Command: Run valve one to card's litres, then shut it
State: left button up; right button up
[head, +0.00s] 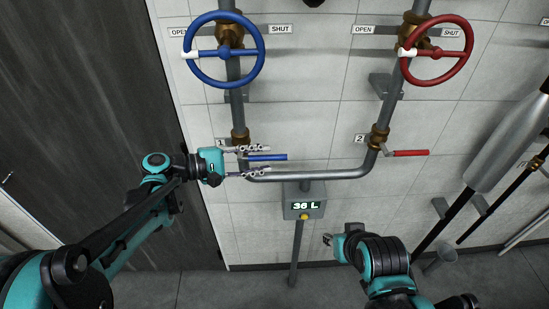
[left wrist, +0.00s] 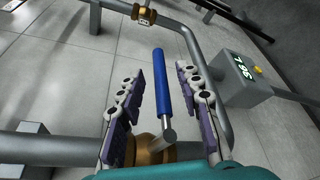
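The valve with the blue lever (head: 267,157) has a label 1 (head: 221,142) beside it. The lever points right, crosswise to its vertical pipe. My left gripper (head: 256,161) is open with one finger above and one below the lever. In the left wrist view the blue lever (left wrist: 162,85) lies between the fingers (left wrist: 160,100), with gaps on both sides. The meter (head: 304,206) reads 36 L; it also shows upside down in the left wrist view (left wrist: 243,75). My right gripper (head: 328,240) is low, right of the meter; its opening is unclear. No litres card is legible.
A blue handwheel (head: 223,50) and a red handwheel (head: 436,50) sit above, white marks toward OPEN. A red lever (head: 410,153) by label 2 (head: 360,138) points right. A U-shaped pipe (head: 330,176) joins both lines. Grey cylinders and rods stand at right.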

aim_at(267, 158)
pick_arm(q)
jog(key=x, duration=0.3)
jog(key=shift+d, duration=0.1)
jog(key=shift+w+d+f+b, duration=0.2)
jog(key=shift+d+b, duration=0.1)
jog(key=shift+d, duration=0.2)
grip_shut()
notch_tip(267, 158, up, 2)
jog(key=n+t+h+b, duration=0.1)
jog(key=h+b, duration=0.2)
jog(key=shift+a, duration=0.2)
jog(key=shift+a+r+n+t+h+b, duration=0.2)
jog(key=shift+r+n+t+h+b, duration=0.1)
jog(key=shift+r+h+b, duration=0.4)
jog(key=shift+a+r, duration=0.1)
jog(key=shift+r, duration=0.3)
